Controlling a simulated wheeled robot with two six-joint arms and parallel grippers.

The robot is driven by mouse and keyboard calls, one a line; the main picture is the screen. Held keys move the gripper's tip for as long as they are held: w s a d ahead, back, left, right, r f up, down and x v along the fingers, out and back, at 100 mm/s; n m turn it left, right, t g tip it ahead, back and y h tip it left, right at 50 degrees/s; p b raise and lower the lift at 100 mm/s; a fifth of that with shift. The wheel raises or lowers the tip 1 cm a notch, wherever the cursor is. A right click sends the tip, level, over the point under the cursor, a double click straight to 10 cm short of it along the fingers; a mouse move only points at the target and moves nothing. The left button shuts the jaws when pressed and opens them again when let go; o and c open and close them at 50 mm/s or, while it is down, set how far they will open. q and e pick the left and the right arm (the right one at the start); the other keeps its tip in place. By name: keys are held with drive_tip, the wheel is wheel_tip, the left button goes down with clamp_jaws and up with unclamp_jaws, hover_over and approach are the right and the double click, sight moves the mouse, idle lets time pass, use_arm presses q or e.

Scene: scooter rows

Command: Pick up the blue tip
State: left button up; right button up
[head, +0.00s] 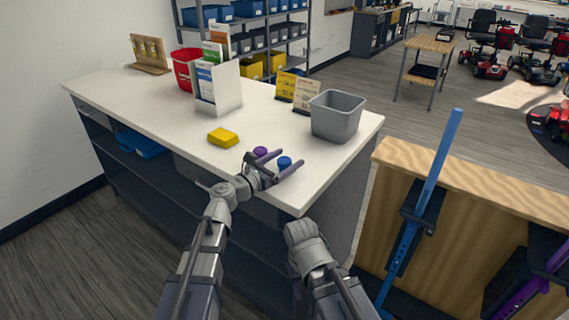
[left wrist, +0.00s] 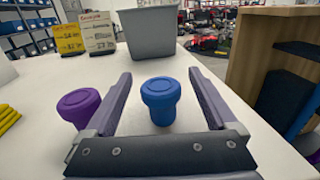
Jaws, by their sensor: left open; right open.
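The blue tip (head: 284,162) is a small, round, capped piece standing upright on the white counter (head: 172,112). In the left wrist view the blue tip (left wrist: 160,100) stands between the two fingers of my left gripper (left wrist: 162,98), apart from both. My left gripper (head: 275,166) is open and empty, low over the counter's front edge. A similar purple tip (head: 261,152) stands just outside its left finger; it also shows in the left wrist view (left wrist: 79,106). My right arm is in the lower middle of the head view, but its fingers are not visible.
A grey bin (head: 337,116) stands behind the blue tip, with price cards (head: 306,95) beside it. A yellow block (head: 222,138) lies to the left. A wooden panel with a blue post (head: 440,165) stands right of the counter, across a gap.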

use_arm(q)
drive_tip(key=x, duration=0.3)
drive_tip(key=shift+s+a, duration=0.1)
clamp_jaws()
idle(0.6)
drive_tip(key=shift+r, duration=0.15)
wheel_tip(320, 180, up, 10)
drive_tip(key=p, duration=1)
